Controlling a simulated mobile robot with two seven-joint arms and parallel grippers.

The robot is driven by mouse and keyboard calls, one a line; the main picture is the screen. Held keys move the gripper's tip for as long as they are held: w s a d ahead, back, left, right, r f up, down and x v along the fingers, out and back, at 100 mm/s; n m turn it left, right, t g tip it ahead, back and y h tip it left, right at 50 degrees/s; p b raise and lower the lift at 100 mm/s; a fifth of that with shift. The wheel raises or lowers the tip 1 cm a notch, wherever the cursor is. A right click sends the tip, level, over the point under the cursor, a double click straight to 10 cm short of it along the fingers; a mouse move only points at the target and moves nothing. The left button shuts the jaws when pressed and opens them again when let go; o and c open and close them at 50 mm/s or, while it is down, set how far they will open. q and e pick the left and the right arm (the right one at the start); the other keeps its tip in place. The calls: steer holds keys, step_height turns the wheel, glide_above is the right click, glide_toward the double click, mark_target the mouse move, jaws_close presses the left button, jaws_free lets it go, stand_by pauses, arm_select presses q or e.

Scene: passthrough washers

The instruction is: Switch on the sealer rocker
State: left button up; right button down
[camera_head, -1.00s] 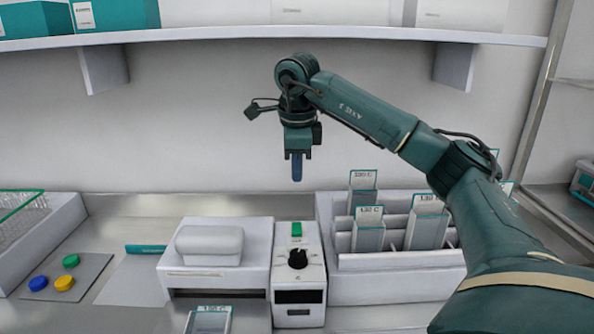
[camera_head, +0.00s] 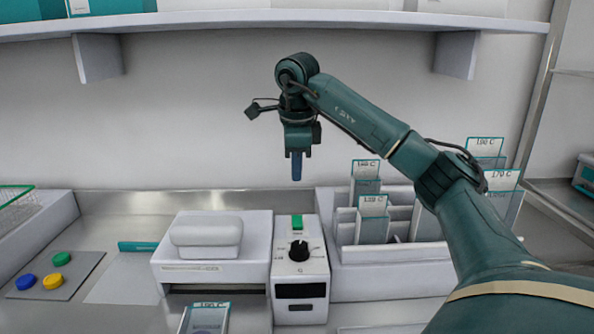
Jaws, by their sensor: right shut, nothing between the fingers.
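The sealer (camera_head: 212,262) is a white machine on the steel bench, with a control box (camera_head: 299,272) at its right side. A green rocker (camera_head: 297,222) sits at the top of the control box, above a black knob and a dark display. My right gripper (camera_head: 296,170) points down with its blue fingertips shut and empty. It appears above the green rocker and apart from it in the picture. I cannot tell the exact gap in depth. My left gripper is not in view.
A white rack (camera_head: 395,255) with several labelled pouches stands right of the control box, partly behind my right arm. A labelled pouch (camera_head: 206,318) lies in front of the sealer. Coloured caps rest on a grey mat (camera_head: 83,262) at left. A shelf (camera_head: 270,22) runs above.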

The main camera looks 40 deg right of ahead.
mark_target(297, 217)
steer(key=f, duration=0.3)
steer(key=w+f, duration=0.1)
steer(key=f, duration=0.2)
steer(key=d+f, duration=0.1)
steer(key=f, duration=0.2)
steer(key=shift+w+d+f+p, duration=0.1)
steer(key=shift+w+p, duration=0.05)
steer(key=shift+p, duration=0.15)
steer(key=shift+f, duration=0.5)
steer(key=shift+w+d+f, duration=0.15)
steer(key=shift+w+f, duration=0.05)
steer(key=shift+s+a+r, duration=0.15)
steer(key=shift+s+a, duration=0.35)
steer(key=shift+s, duration=0.15)
